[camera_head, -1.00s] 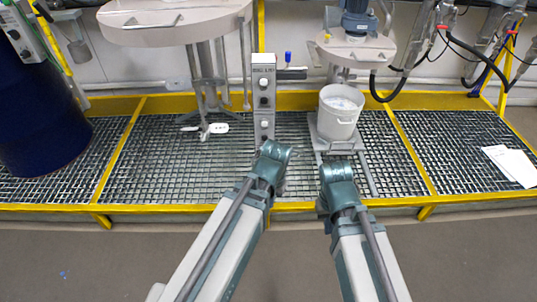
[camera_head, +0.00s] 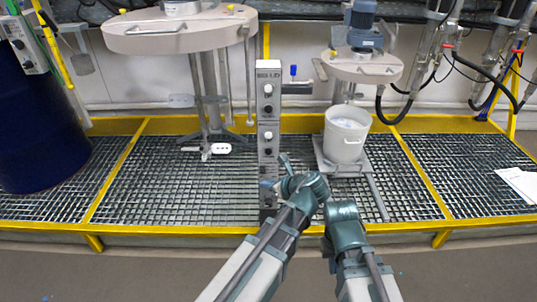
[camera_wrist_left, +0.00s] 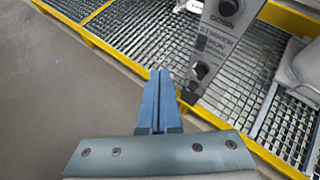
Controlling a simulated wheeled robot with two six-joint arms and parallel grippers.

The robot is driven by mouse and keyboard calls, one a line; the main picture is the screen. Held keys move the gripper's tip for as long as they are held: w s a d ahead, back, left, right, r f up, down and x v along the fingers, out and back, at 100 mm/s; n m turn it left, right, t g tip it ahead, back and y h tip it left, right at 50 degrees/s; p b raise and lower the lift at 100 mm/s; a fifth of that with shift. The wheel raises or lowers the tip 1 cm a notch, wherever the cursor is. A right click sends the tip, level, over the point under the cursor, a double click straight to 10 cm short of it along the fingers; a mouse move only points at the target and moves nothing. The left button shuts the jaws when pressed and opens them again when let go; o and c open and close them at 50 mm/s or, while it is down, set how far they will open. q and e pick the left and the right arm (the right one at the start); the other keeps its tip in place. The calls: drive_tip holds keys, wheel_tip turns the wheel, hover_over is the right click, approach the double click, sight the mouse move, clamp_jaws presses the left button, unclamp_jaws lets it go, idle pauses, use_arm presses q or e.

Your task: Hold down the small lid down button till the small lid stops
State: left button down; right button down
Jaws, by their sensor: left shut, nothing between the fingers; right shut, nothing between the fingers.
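The control post (camera_head: 268,110) is a narrow grey upright box with round dark buttons on its front, standing between the two stations. In the left wrist view, a dark button (camera_wrist_left: 228,7) sits above the word DOWN on the post, with another (camera_wrist_left: 201,70) lower. The small lid (camera_head: 362,67) is the pale round disc under a blue motor, above the white bucket (camera_head: 345,138). My left gripper (camera_head: 268,186) is shut and empty near the lower post; its blue fingers (camera_wrist_left: 158,85) point toward the post, apart from the buttons. My right gripper (camera_head: 340,210) is shut beside it, fingertips hardly visible.
The larger lid (camera_head: 180,30) with its stirrer hangs at the left. A dark blue drum (camera_head: 40,125) stands at far left. A yellow-edged grating platform (camera_head: 150,217) runs along the front. Hoses (camera_head: 450,65) hang at right, with white papers (camera_head: 517,183) below.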

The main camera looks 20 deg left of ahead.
sight(268, 151)
use_arm(q)
drive_tip(key=r+m, duration=0.1)
drive_tip(key=w+d+r+m+t, duration=0.1)
drive_tip(key=m, duration=0.1)
drive_tip(key=shift+w+d+r+y, duration=0.1)
drive_tip(key=shift+w+y, duration=0.15)
drive_tip(key=shift+y, duration=0.15)
drive_tip(key=shift+w, duration=0.15)
drive_tip(key=shift+w+a, duration=0.4)
drive_tip(key=shift+w, duration=0.95)
drive_tip(key=shift+w+a, duration=0.45)
drive_tip(key=shift+w, duration=0.9)
drive_tip(key=shift+w+a, duration=0.4)
drive_tip(key=shift+w, duration=0.95)
drive_tip(key=shift+w, duration=0.1)
drive_tip(key=shift+w+a, duration=0.1)
drive_tip(key=shift+w, duration=0.2)
